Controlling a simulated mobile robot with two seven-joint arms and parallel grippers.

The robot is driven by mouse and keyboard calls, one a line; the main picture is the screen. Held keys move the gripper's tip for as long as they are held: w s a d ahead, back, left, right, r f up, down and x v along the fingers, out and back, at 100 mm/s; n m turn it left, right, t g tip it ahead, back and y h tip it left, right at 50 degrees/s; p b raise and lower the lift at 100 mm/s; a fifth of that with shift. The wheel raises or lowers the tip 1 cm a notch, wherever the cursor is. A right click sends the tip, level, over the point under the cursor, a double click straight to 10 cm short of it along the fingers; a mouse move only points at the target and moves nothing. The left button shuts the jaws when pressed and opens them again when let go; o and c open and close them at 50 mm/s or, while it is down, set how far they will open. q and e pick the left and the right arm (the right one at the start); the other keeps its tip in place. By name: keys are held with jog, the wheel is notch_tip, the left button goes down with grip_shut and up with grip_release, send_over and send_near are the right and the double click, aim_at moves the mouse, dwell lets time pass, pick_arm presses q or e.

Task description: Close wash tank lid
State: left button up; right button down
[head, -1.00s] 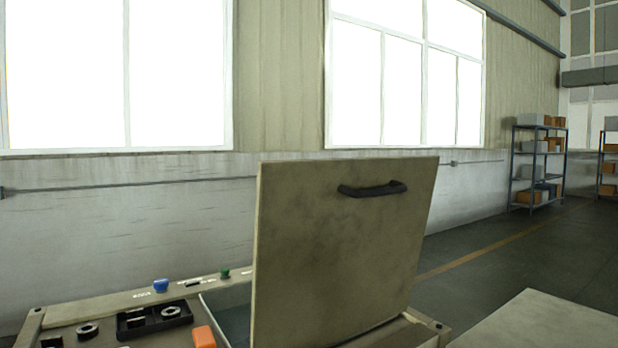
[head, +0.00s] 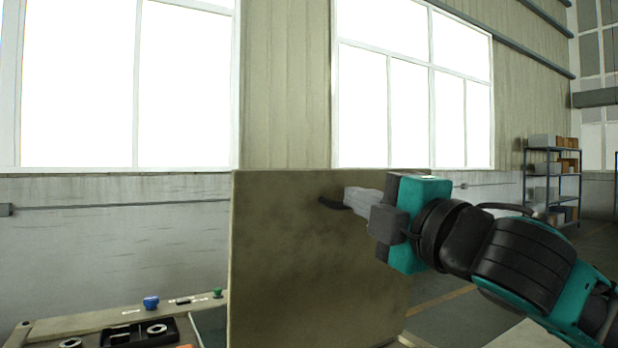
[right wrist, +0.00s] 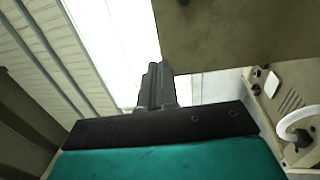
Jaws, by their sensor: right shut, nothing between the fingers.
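The wash tank lid (head: 290,260) is a worn beige panel standing open, close to upright, in the head view. Its dark handle (head: 331,203) is near the top of the panel, partly hidden behind my right gripper. My right gripper (head: 350,197) is shut and empty, with its fingertips at the handle; I cannot tell whether they touch it. In the right wrist view the closed fingers (right wrist: 155,85) point toward the bright window, beside the lid panel (right wrist: 225,35). The tank opening (head: 208,325) shows only as a strip left of the lid. My left gripper is not in view.
The bench top left of the lid holds a blue knob (head: 151,302), a green knob (head: 217,293) and a black tray (head: 112,336) with ring parts. Shelving (head: 552,180) stands far off at right. The wall with windows is behind the lid.

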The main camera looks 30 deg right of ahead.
aim_at(300, 174)
jog(key=w+p, duration=0.1)
jog(key=w, duration=0.3)
jog(key=w+r+p, duration=0.1)
jog(key=w+p, duration=0.1)
jog(key=w, duration=0.2)
jog(key=w+a+r+p, duration=0.1)
jog(key=w+p, duration=0.1)
jog(key=w, duration=0.2)
jog(key=shift+w+r, duration=0.15)
jog(key=shift+w, duration=0.5)
